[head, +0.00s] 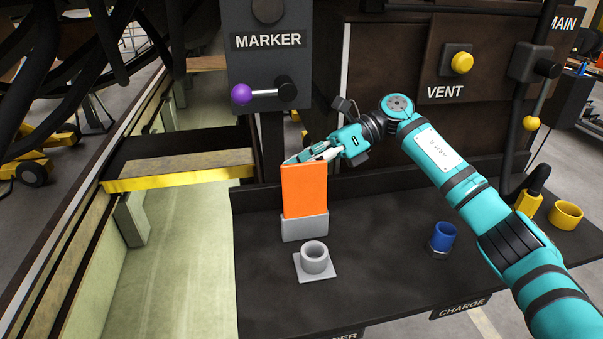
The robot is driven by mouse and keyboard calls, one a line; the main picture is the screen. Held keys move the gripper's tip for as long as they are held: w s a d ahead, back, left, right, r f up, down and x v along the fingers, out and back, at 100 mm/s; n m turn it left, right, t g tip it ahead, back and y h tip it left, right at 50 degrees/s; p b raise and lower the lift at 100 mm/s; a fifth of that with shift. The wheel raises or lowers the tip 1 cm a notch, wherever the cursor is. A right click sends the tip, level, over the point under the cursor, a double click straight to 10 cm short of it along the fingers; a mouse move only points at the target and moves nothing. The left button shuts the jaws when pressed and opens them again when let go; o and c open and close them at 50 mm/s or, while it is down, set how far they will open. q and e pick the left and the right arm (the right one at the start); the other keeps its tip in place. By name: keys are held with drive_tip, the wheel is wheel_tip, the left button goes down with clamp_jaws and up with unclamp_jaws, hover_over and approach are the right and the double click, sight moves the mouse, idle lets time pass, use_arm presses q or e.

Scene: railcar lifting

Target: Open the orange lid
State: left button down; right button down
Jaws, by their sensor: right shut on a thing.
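The orange lid (304,190) is a flat upright panel standing above a grey block (304,228) on the dark bench. My right gripper (300,158) is at the top edge of the lid, its fingers closed on that edge. The arm reaches in from the right. The far side of the lid is hidden. My left gripper is not in the picture.
A grey socket (314,260) stands just in front of the lid. A blue socket (442,237) and a yellow one (565,215) stand to the right. The MARKER panel (268,70) with a purple-knobbed lever (242,94) hangs behind.

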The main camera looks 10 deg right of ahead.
drive_tip(key=shift+w+r, duration=0.2)
drive_tip(key=shift+r, duration=0.05)
drive_tip(key=c, duration=1.7)
unclamp_jaws()
drive_tip(key=shift+o, duration=0.3)
drive_tip(key=shift+f, duration=0.15)
